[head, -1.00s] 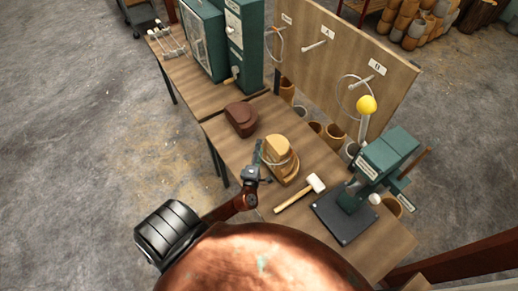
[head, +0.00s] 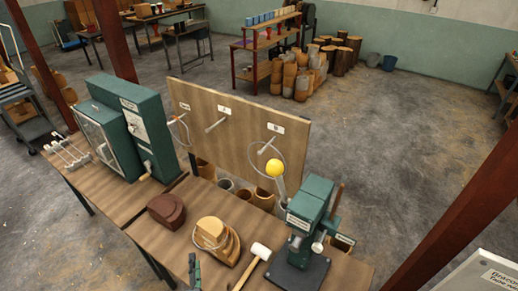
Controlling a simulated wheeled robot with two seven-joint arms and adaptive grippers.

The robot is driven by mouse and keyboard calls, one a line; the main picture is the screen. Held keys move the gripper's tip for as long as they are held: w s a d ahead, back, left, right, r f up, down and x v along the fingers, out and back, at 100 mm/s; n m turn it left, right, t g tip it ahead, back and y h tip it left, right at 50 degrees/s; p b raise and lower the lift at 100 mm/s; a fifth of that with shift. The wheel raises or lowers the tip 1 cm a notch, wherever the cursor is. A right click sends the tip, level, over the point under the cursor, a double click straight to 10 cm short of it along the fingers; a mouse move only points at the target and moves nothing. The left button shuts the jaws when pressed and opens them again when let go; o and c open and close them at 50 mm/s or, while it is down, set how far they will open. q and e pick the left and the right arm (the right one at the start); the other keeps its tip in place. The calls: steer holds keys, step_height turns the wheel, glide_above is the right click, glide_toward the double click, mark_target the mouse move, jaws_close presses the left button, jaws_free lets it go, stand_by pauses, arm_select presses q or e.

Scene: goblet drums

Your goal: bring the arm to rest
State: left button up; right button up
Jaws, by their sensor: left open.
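The rest of my left arm is below the picture. My right gripper is not in view.
A dark brown block (head: 166,210), a white-headed mallet (head: 259,251) and a green press (head: 308,222) stand on the bench. An upright board (head: 230,140) with pegs and a green cabinet (head: 140,120) are behind. Open floor lies beyond.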

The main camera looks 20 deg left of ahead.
arm_select(q)
steer(key=s+a+r+n+g+y, duration=0.1)
steer(key=s+a+n+g, duration=0.4)
steer(key=n, duration=1)
steer(key=s+a+r+n+g+y, duration=0.1)
steer(key=s+a+n+g, duration=0.4)
steer(key=n, duration=1)
steer(key=s+d+f+n+g+h, duration=0.1)
steer(key=s+d+n+h, duration=0.2)
steer(key=d+n+h, duration=0.35)
steer(key=s+d+f+n+g+h, duration=0.1)
steer(key=s+d+f+n+h, duration=0.15)
steer(key=d+n, duration=0.7)
step_height(320, 180, down, 35)
steer(key=s+g+h+b, duration=0.1)
steer(key=s+b, duration=0.1)
steer(key=b, duration=0.4)
steer(key=s+f+g+b, duration=0.1)
steer(key=s+f+b, duration=0.4)
steer(key=s+f, duration=1.4)
step_height(320, 180, down, 4)
steer(key=shift+s+a+f+g+h, duration=0.1)
steer(key=shift+s+a+g+h, duration=0.1)
steer(key=shift+g+h, duration=0.15)
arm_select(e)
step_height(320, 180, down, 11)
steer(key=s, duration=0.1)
